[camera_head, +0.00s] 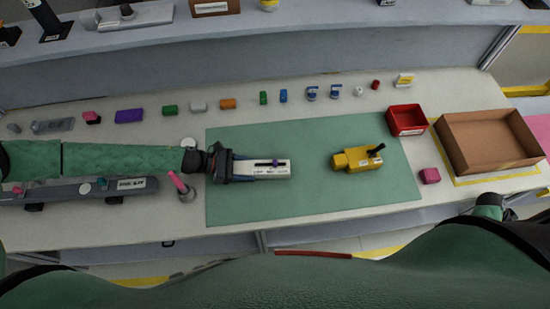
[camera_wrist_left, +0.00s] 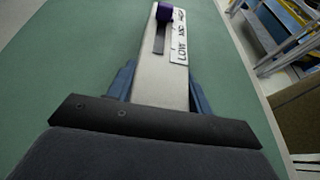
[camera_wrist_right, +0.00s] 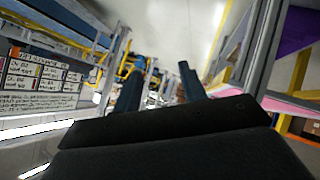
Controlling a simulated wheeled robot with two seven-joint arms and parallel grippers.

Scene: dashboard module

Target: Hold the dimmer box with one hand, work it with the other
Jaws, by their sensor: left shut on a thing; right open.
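The dimmer box (camera_head: 278,172) is a long pale box with a dark slot, a purple slider knob and a printed label. It lies on the green mat (camera_head: 300,205). My left gripper (camera_head: 243,168) is shut on its left end, one finger on each side. In the left wrist view the box (camera_wrist_left: 163,82) runs away between the blue fingers, with the purple knob (camera_wrist_left: 164,12) near the far end of the slot. In the right wrist view my right gripper (camera_wrist_right: 158,92) is open and empty, facing racks away from the table. In the head view the right fingers are not visible.
A yellow tool-like block (camera_head: 358,158) with a black lever stands on the mat to the right. Beyond are a red bin (camera_head: 407,121), a cardboard box (camera_head: 488,139) and a pink block (camera_head: 430,176). Several small coloured parts line the back. A pink-handled item (camera_head: 178,184) stands left.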

